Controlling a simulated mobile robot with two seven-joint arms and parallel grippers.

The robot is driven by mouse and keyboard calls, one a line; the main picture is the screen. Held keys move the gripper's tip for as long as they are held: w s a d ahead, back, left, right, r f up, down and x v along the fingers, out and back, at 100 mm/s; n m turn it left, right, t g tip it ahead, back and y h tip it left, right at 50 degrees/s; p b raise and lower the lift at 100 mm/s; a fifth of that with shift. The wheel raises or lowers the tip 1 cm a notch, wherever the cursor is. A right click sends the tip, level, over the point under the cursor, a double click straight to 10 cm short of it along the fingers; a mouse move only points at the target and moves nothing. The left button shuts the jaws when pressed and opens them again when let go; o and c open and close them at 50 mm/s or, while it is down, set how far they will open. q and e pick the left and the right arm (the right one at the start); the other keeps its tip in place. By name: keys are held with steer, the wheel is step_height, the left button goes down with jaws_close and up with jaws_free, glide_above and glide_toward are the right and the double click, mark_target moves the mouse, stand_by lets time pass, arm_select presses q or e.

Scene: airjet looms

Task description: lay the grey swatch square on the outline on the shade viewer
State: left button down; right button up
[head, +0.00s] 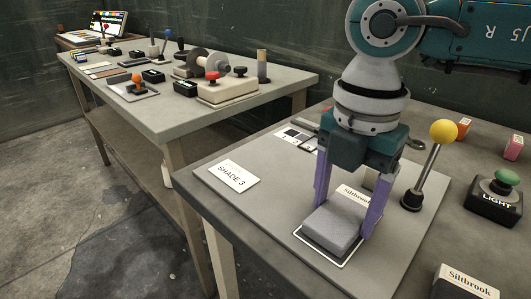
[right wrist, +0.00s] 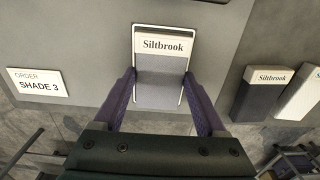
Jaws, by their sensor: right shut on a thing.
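The grey swatch (head: 333,228), a block with a white "Siltbrook" label, is between the purple fingers of my right gripper (head: 347,212), which is shut on it. In the right wrist view the swatch (right wrist: 160,90) sits between both fingertips of the gripper (right wrist: 160,100). The white outline (head: 318,248) on the grey shade viewer plate (head: 265,215) shows along the swatch's front edge. In the right wrist view the outline (right wrist: 165,26) shows past the swatch's far edge and sides. I cannot tell whether the swatch touches the plate. My left gripper is not in view.
A lever with a yellow knob (head: 443,131) stands close right of the gripper. A green-topped LIGHT button box (head: 495,197) and another Siltbrook block (head: 463,283) are further right. A SHADE 3 card (head: 234,176) lies left. A second bench (head: 190,120) stands behind.

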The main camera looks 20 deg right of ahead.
mark_target(343, 212)
steer(key=shift+f, duration=0.15)
steer(key=o, duration=1.3)
steer(key=shift+r, duration=0.35)
step_height(343, 212, up, 12)
steer(key=shift+f+p, duration=0.15)
steer(key=shift+p, duration=0.5)
